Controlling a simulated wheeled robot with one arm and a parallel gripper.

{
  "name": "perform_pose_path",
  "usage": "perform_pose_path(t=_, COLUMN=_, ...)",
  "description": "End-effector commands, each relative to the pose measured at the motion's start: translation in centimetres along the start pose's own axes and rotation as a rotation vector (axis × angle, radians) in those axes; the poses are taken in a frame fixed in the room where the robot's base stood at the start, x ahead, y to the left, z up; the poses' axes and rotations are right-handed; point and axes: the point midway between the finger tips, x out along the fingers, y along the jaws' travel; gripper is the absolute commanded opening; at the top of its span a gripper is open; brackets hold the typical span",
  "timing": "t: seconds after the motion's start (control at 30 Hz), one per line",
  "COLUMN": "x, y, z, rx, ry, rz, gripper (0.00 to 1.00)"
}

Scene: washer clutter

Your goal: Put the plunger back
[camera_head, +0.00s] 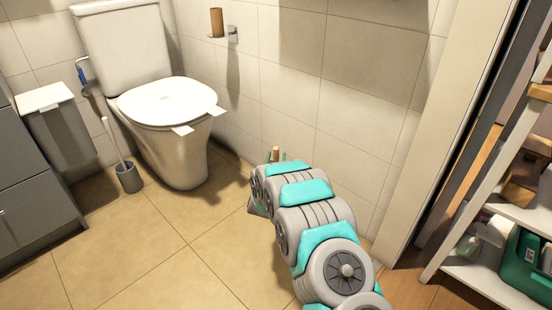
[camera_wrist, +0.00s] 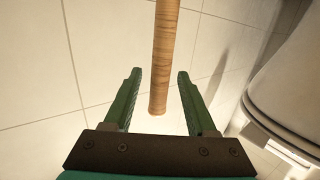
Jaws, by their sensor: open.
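The plunger shows as a wooden handle (camera_wrist: 164,60) in the wrist view, running down from the top edge to a rounded end between my fingers. My gripper (camera_wrist: 159,74) is open, with one green finger on each side of the handle and a visible gap to both. In the head view, the handle's tip (camera_head: 275,153) shows just beyond my arm, near the tiled wall right of the toilet. My gripper is mostly hidden behind my arm there. The plunger's cup cannot be made out.
A white toilet (camera_head: 180,150) stands left of my arm, with a brush in a grey holder (camera_head: 128,177) beside it. A paper-roll holder (camera_head: 217,24) is on the wall. A shelf (camera_head: 480,275) stands at right. The floor in front is clear.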

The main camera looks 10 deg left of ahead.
Motion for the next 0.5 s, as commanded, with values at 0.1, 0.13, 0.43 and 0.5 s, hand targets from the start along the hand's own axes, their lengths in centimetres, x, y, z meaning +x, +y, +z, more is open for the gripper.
perform_pose_path(t=0.1, x=-0.4, y=0.0, z=-0.2, rx=0.000, ry=-0.001, rz=0.000, gripper=0.57)
perform_pose_path(t=0.13, x=-0.6, y=0.0, z=-0.2, rx=-0.001, ry=-0.001, rz=0.000, gripper=0.57)
perform_pose_path(t=0.43, x=-5.1, y=-0.1, z=-0.3, rx=-0.001, ry=-0.001, rz=-0.001, gripper=0.57)
perform_pose_path(t=0.5, x=-6.3, y=-0.1, z=-0.3, rx=-0.001, ry=-0.003, rz=-0.002, gripper=0.57)
